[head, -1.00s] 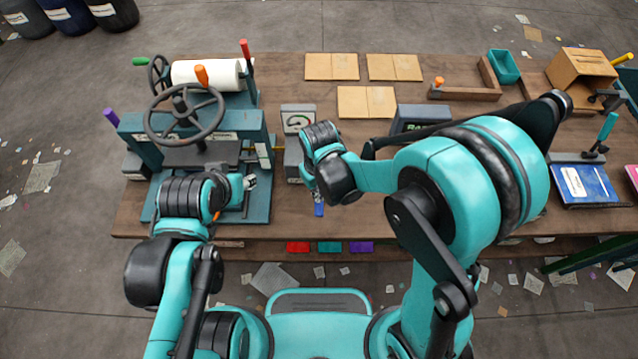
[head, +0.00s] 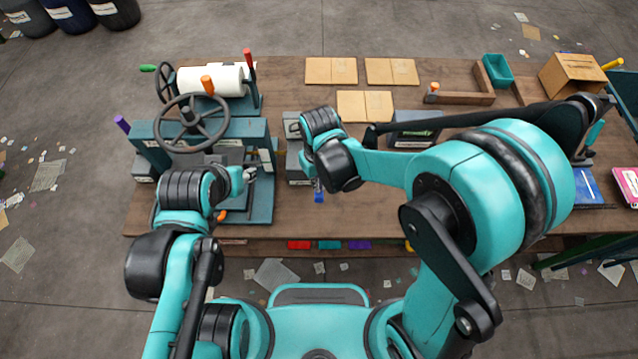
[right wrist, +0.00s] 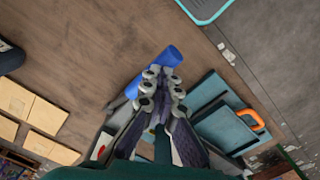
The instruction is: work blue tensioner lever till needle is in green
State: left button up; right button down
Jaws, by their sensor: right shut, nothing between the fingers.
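The blue tensioner lever handle (head: 319,197) hangs just below my right gripper (head: 315,180) in the head view, in front of a grey unit. In the right wrist view, the blue handle (right wrist: 168,55) lies just beyond the fingertips of the right gripper (right wrist: 160,78). That gripper is shut with nothing between its fingers; I cannot tell whether it touches the handle. The white gauge (head: 292,125) is partly hidden behind the right wrist, and its needle cannot be read. My left gripper (head: 250,174) is beside the teal press; its finger opening is too small to judge.
The teal press (head: 262,200) with its handwheel (head: 191,122) stands left of the lever. A dark box (head: 417,130) stands behind my right forearm. Flat cardboard pieces (head: 365,106) lie at the back. The tabletop (head: 375,205) right of the lever is clear.

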jog(key=shift+r+p, duration=2)
jog(key=shift+r, duration=0.95)
